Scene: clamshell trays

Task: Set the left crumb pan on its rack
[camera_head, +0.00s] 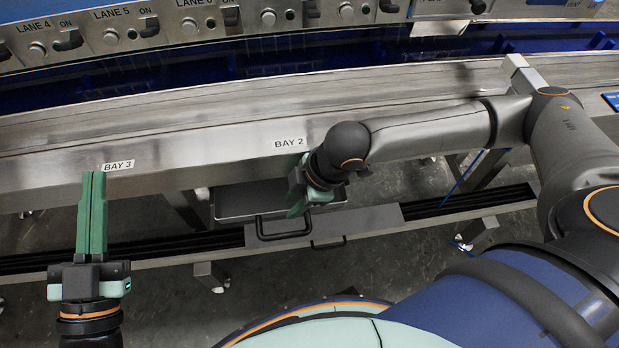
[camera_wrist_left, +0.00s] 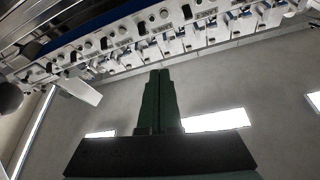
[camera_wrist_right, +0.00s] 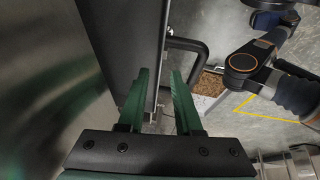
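A dark grey pan (camera_head: 235,199) with a black bar handle (camera_head: 283,229) is under the BAY 2 section of the steel machine. Its handle also shows in the right wrist view (camera_wrist_right: 190,46). My right gripper (camera_head: 296,203) is at the pan's right part, near the handle. In the right wrist view its fingers (camera_wrist_right: 160,82) are apart, with the edge of a dark panel (camera_wrist_right: 125,45) between or just behind them; contact is unclear. My left gripper (camera_head: 93,185) is shut and empty in front of BAY 3; its fingers also show together in the left wrist view (camera_wrist_left: 158,85).
A dark rail (camera_head: 450,204) runs low along the machine. A flat grey plate (camera_head: 368,220) with a small handle sits at the rail, right of the pan. A brown speckled surface (camera_wrist_right: 209,84) shows beyond my right fingers. Open floor lies in front of the rail.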

